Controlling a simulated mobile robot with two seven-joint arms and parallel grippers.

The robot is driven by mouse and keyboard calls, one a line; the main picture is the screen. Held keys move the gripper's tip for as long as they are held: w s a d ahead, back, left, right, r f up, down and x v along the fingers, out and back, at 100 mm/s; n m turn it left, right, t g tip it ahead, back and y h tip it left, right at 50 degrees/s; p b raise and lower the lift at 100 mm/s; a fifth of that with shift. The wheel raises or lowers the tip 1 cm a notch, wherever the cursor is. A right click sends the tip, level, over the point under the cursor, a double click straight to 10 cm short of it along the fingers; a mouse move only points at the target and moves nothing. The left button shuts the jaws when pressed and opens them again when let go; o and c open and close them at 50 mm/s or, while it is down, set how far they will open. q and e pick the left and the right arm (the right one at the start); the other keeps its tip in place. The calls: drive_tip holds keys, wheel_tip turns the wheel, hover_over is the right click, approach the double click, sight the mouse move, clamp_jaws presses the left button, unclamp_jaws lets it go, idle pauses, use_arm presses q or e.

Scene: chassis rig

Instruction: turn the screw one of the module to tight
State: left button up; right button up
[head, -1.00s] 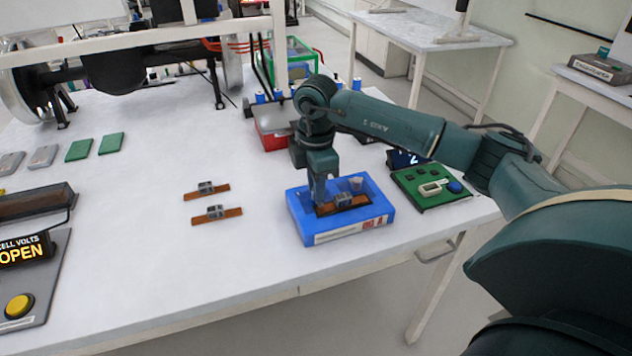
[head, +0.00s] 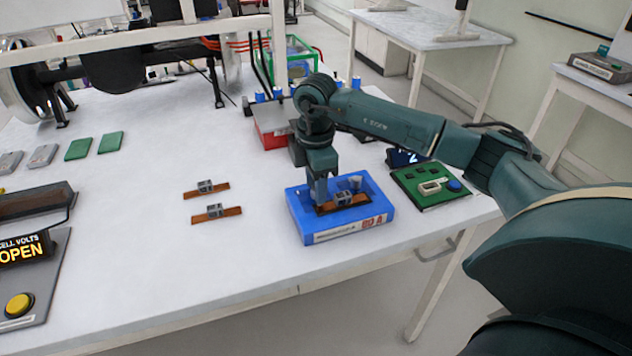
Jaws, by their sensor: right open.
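The blue module box (head: 357,228) lies on the white table, right of the middle of the head view. In its recess sits a copper strip with a small grey block (head: 343,199). My right gripper (head: 322,203) points down into the left part of the recess, beside the grey block. Its fingers are open; whether they touch anything is too small to tell. The screws of the module cannot be made out, being small or hidden behind the gripper. My left gripper is not in view.
Two copper strips with grey blocks (head: 206,188) (head: 217,213) lie left of the box. A green board (head: 430,186) with a blue button is at its right, a red tray (head: 270,138) behind. A device reading OPEN (head: 22,249) stands at the left. The table's front middle is clear.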

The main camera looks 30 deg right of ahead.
wheel_tip(320, 180, up, 13)
idle(0.5)
idle(0.4)
